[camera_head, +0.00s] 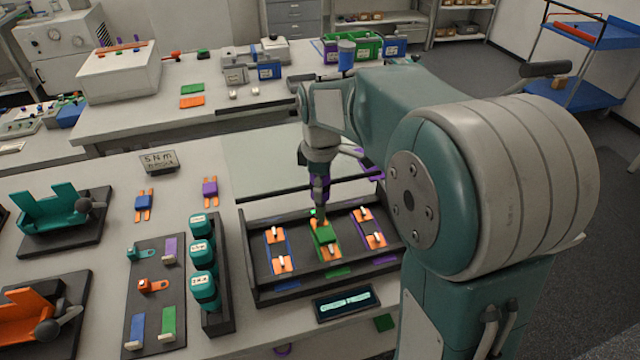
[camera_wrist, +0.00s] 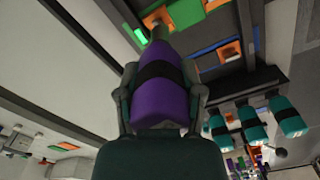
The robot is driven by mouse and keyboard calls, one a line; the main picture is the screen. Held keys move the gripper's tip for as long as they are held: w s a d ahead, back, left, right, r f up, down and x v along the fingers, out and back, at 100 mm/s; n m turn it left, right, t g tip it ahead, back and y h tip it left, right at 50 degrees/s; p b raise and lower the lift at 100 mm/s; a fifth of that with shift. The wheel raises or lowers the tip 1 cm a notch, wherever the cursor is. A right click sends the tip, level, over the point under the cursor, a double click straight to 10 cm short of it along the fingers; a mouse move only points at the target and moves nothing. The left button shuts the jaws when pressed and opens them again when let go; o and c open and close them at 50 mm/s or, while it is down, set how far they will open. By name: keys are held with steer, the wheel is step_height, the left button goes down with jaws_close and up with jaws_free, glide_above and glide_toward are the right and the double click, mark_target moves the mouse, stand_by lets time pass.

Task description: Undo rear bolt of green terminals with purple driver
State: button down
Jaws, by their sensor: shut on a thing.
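My gripper (camera_head: 318,172) is shut on the purple driver (camera_wrist: 162,95), which shows with a black band between the fingers in the wrist view. In the head view the driver points down over the green terminals (camera_head: 325,236), the middle unit in the dark tray (camera_head: 262,292). The driver's tip is at the rear part of that unit; whether it sits on the rear bolt I cannot tell. The rear bolt is hidden behind the tool. Blue terminals (camera_head: 279,250) on the left and purple terminals (camera_head: 369,228) on the right have orange tabs with white bolts.
A rack of teal-capped cylinders (camera_head: 202,255) stands left of the tray. A dark board (camera_head: 155,305) with small coloured parts lies farther left. A lit display (camera_head: 346,302) sits in front of the tray. A black bar runs along the tray's back.

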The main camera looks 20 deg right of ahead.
steer(key=shift+f, duration=0.1)
steer(key=shift+f, duration=0.35)
steer(key=shift+f, duration=0.3)
stand_by(0.6)
stand_by(0.4)
steer(key=shift+n, duration=1.5)
steer(key=shift+n, duration=1.5)
